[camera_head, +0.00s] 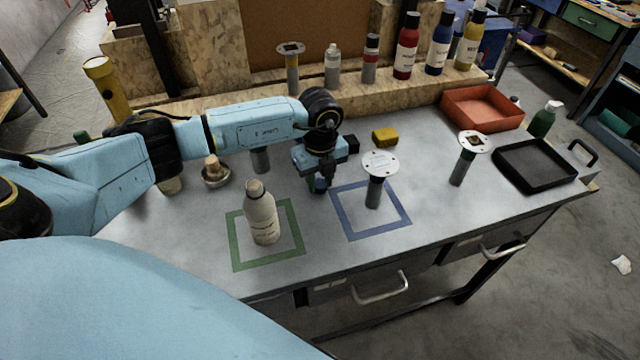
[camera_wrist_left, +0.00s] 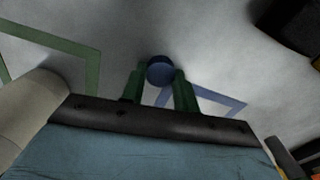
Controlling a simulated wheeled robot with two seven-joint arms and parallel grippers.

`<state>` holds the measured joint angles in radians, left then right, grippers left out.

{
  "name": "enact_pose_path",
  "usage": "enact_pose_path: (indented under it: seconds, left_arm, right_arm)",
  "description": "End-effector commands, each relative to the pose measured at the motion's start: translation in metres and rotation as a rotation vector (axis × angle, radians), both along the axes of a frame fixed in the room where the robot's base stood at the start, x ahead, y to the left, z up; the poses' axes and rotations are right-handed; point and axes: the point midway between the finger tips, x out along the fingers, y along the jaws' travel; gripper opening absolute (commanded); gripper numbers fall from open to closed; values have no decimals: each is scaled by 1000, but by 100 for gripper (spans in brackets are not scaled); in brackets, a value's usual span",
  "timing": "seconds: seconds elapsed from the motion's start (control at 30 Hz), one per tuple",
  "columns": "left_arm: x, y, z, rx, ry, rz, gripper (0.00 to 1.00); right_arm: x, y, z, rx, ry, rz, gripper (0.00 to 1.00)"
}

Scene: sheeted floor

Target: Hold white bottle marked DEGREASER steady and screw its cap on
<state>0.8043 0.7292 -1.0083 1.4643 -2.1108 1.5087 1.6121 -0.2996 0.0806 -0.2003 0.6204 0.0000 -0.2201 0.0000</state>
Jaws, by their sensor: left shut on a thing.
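The white bottle (camera_head: 262,220) stands upright inside the green square outline on the bench; its label is too small to read. Part of the bottle also shows at the left of the left wrist view (camera_wrist_left: 28,108). My left gripper (camera_head: 319,188) is to the right of the bottle, low over the bench by the blue square outline. Its green fingers are shut on a round blue cap (camera_wrist_left: 160,70), seen from above in the left wrist view. My right gripper is not in view.
A grey post with a round white plate (camera_head: 380,164) stands in the blue square (camera_head: 398,228). A similar post (camera_head: 473,144) stands farther right. A yellow block (camera_head: 384,137), red tray (camera_head: 447,107) and black tray (camera_head: 502,172) lie beyond. Several bottles line the back ledge.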

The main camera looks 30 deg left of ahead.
Motion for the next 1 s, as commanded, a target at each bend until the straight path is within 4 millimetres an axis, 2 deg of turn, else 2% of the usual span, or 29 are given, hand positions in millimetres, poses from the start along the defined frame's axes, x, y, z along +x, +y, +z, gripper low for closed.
enact_pose_path:
  seconds: [0.17,0.27,0.5,0.7,0.83,1.0]
  left_arm:
    - [0,0,1,-1,-1,0,9]
    - [1,0,10,0,-1,0,9]
    - [1,0,58,0,-5,-1,9]
    - [1,0,89,0,-1,0,9]
    - [1,1,99,1,-2,1,9]
    - [0,0,101,1,0,1,9]
  right_arm:
    - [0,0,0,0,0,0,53]
    - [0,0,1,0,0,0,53]
    - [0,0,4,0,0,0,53]
    - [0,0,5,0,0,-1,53]
    - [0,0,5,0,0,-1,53]
    - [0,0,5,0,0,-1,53]
